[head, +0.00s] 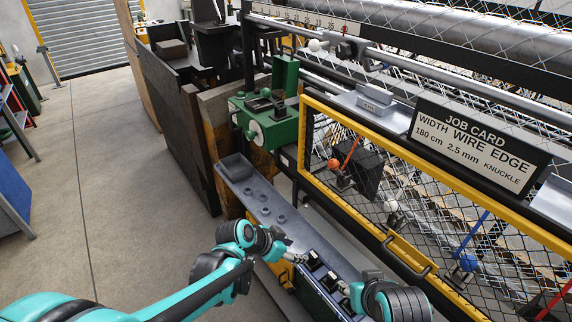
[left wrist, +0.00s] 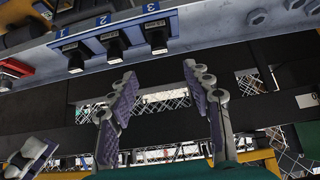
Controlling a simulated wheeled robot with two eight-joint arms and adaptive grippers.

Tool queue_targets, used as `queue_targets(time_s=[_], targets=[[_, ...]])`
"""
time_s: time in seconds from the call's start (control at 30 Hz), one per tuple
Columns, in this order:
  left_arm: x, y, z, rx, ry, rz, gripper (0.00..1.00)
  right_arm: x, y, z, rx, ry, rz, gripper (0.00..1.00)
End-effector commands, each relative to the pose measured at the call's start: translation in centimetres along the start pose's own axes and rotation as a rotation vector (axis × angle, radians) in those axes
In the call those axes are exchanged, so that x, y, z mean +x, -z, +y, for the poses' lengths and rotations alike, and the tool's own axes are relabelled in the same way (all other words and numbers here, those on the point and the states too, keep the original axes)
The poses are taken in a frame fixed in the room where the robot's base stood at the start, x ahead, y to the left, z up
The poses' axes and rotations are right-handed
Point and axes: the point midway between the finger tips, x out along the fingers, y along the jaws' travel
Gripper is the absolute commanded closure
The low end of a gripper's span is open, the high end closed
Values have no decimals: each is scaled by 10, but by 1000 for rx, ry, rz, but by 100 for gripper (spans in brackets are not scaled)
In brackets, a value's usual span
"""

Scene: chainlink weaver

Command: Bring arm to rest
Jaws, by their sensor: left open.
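My left arm (head: 190,290) comes in from the lower left of the head view, bent, with its gripper (head: 298,257) low over the grey steel ledge (head: 240,180). In the left wrist view the left gripper (left wrist: 160,95) has its two purple-padded fingers wide apart, with nothing between them. My right arm (head: 395,302) shows at the bottom of the head view. Its gripper (head: 345,288) is small and partly hidden near the ledge's front end, so its jaws cannot be read.
Black blocks (left wrist: 115,50) on a blue numbered strip (left wrist: 98,38) sit close to the left gripper. A yellow-framed mesh guard (head: 340,122) and a job card (head: 480,148) stand to the right. A green vice-like unit (head: 270,125) is beyond. Open floor (head: 110,150) lies left.

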Motion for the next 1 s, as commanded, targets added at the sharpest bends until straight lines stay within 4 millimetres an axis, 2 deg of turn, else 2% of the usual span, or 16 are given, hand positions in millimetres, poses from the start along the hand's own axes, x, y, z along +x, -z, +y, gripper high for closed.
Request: queue_targets(time_s=[0.07,0.17,0.27,0.5,0.7,0.83,1.0], targets=[[-2,0,0,-4,3,-1,50,0,0,0,0,0,0,60],[-14,-5,-3,-37,26,-12,50,0,0,0,0,0,0,60],[-42,-16,-7,-117,81,-34,50,0,0,0,0,0,0,60],[-132,-72,-12,-408,295,-88,50,0,0,0,0,0,0,60],[-188,-125,-4,-628,474,-92,50,0,0,0,0,0,0,60],[-209,-150,0,-723,555,-82,50,0,0,0,0,0,0,60],[-220,-163,3,-775,603,-74,50,0,0,0,0,0,0,60]])
